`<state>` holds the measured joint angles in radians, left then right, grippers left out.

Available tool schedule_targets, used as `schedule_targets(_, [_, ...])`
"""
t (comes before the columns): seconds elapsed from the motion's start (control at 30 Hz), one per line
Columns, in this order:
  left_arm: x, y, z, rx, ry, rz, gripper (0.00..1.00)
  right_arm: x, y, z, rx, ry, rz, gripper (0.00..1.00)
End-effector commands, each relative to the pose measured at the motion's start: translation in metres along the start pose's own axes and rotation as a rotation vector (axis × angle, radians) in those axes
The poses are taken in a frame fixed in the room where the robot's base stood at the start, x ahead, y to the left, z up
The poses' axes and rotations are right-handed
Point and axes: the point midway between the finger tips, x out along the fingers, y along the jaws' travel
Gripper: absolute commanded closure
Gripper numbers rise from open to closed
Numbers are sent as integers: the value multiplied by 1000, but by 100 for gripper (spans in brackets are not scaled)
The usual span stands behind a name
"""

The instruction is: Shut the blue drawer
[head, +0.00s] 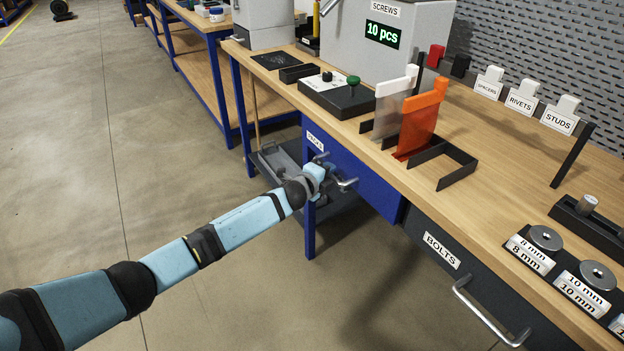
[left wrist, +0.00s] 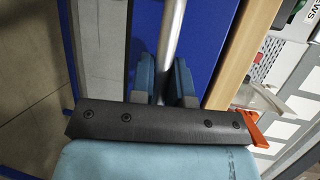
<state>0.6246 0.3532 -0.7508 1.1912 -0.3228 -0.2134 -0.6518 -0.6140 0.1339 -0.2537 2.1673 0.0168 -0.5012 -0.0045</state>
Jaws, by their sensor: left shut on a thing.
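The blue drawer (head: 370,187) is under the front edge of the wooden workbench, with a small white label at its left end. Its front lies close along the bench edge; I cannot tell whether a small gap is left. My left gripper (head: 318,176) is at the drawer's metal handle (head: 346,185) and covers part of it. In the left wrist view, the handle bar (left wrist: 172,38) runs between the two fingers of my left gripper (left wrist: 164,82), shut on it, and the blue drawer front (left wrist: 208,45) is behind. My right gripper is not in view.
A dark drawer labelled BOLTS (head: 440,250) with its own handle is to the right. On the bench (head: 490,180) are a control box (head: 338,92), an orange part in a holder (head: 420,120) and labelled bins. Open floor (head: 100,170) lies to the left.

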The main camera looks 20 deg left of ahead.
Motion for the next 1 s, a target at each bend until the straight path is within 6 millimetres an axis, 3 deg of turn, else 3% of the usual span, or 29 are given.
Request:
schedule_targets(0.27, [7, -2, -3, 0, 0, -1, 100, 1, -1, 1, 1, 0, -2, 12])
schedule_targets(0.3, [7, -2, -3, 0, 0, -1, 75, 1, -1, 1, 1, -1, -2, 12])
schedule_targets(0.37, [7, -2, -2, 0, 0, -1, 61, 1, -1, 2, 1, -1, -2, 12])
schedule_targets(0.4, [7, -2, -2, 0, 0, -1, 59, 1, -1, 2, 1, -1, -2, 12])
schedule_targets(0.77, [-1, -1, -2, 0, -1, 1, 59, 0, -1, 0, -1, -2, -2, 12])
schedule_targets(1.0, [-48, -2, -2, 1, 1, 1, 59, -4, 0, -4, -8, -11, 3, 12])
